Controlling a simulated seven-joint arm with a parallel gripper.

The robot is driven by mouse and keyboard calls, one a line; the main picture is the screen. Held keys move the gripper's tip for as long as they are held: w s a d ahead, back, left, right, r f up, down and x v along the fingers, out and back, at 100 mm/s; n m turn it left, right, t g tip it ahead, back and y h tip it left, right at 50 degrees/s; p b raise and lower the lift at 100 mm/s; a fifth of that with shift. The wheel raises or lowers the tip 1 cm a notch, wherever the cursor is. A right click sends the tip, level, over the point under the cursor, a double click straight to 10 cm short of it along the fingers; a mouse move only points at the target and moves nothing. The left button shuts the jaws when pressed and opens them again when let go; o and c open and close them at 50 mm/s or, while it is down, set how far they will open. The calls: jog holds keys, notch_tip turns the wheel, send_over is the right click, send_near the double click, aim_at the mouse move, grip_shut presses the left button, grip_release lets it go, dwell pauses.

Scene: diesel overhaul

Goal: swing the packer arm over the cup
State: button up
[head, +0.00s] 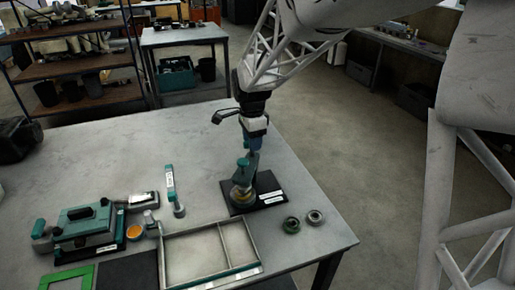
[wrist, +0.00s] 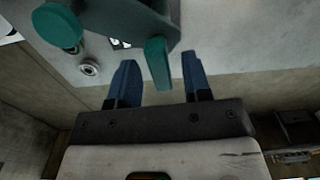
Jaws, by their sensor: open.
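The packer stands on a black base (head: 268,199) near the right side of the table. A yellowish cup (head: 238,196) sits on the base, partly hidden by the teal parts of the packer arm (head: 245,168) above it. I cannot tell how squarely the arm lies over the cup. In the wrist view the packer arm (wrist: 108,18) is a grey-green bar with a round teal knob and a teal peg (wrist: 157,63). My gripper (head: 254,148) is just above the packer. Its blue fingers (wrist: 160,78) are open, one on each side of the peg, with gaps visible.
A divided metal tray (head: 188,234) lies at the front, left of the packer. Two small rings (head: 291,225) (head: 315,217) lie to its right. A teal tool (head: 171,187), an orange-topped pot (head: 134,232) and a teal machine (head: 88,222) stand left. The table behind is clear.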

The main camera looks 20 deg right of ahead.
jog(key=shift+r, duration=2.75)
jog(key=shift+r+m, duration=1)
jog(key=shift+r, duration=0.25)
jog(key=shift+f, duration=0.1)
jog(key=shift+f, duration=2.3)
jog(key=shift+n, duration=0.9)
jog(key=shift+f, duration=1.6)
